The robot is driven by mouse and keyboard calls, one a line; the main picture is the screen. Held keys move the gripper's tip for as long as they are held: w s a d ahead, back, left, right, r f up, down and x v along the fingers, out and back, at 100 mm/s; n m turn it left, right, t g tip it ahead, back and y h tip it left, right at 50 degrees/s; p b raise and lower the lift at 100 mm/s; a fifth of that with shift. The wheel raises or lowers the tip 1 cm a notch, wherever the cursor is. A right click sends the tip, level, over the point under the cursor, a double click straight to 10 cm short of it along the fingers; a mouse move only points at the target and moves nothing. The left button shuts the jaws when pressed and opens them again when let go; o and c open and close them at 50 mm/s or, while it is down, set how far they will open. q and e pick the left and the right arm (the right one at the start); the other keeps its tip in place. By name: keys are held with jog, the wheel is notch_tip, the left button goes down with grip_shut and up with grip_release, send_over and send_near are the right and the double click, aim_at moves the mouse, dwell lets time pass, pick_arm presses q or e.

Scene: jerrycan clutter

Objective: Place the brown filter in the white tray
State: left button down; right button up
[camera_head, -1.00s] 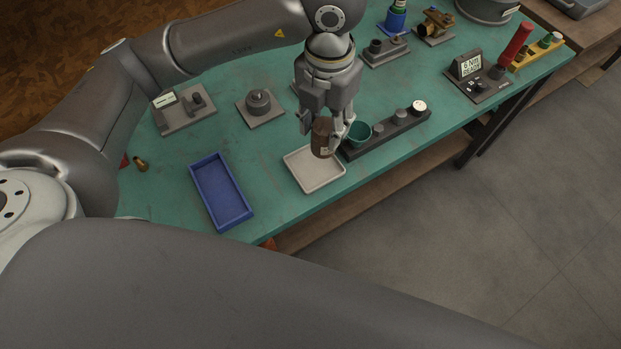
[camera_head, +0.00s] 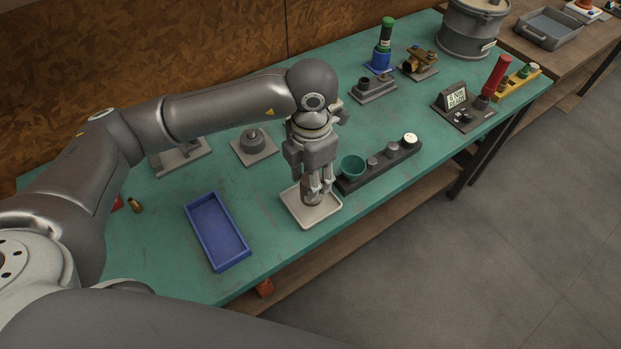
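My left gripper (camera_head: 316,185) points down over the white tray (camera_head: 331,213) near the table's front edge. Its fingers are around the brown filter (camera_head: 311,197), which is small, dark and partly hidden by them. The filter is upright within the tray's outline, low over or touching its floor; I cannot tell which. My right gripper is not in view.
A blue tray (camera_head: 218,232) lies left of the white tray. A dark rack (camera_head: 379,166) with a teal cup (camera_head: 352,166) stands close on the right. A grey fixture (camera_head: 254,146) is behind. Green table surface (camera_head: 285,240) is clear between the trays.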

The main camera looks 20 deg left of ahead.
pick_arm(q)
jog(key=shift+w+a+f, duration=0.15)
jog(key=shift+w+f, duration=0.25)
jog(key=shift+f, duration=0.1)
jog(key=shift+w+a+f, duration=0.15)
jog(key=shift+w+f, duration=0.25)
jog(key=shift+f, duration=0.1)
notch_tip(320, 180, down, 3)
jog(key=shift+w+a+f+p, duration=0.1)
jog(key=shift+w+p, duration=0.05)
jog(key=shift+p, duration=0.9)
jog(key=shift+f, duration=0.2)
jog(key=shift+f+b, duration=0.2)
jog(key=shift+b, duration=0.15)
jog(key=c, duration=0.9)
grip_release()
jog(key=shift+o, duration=0.2)
jog(key=shift+r, duration=0.1)
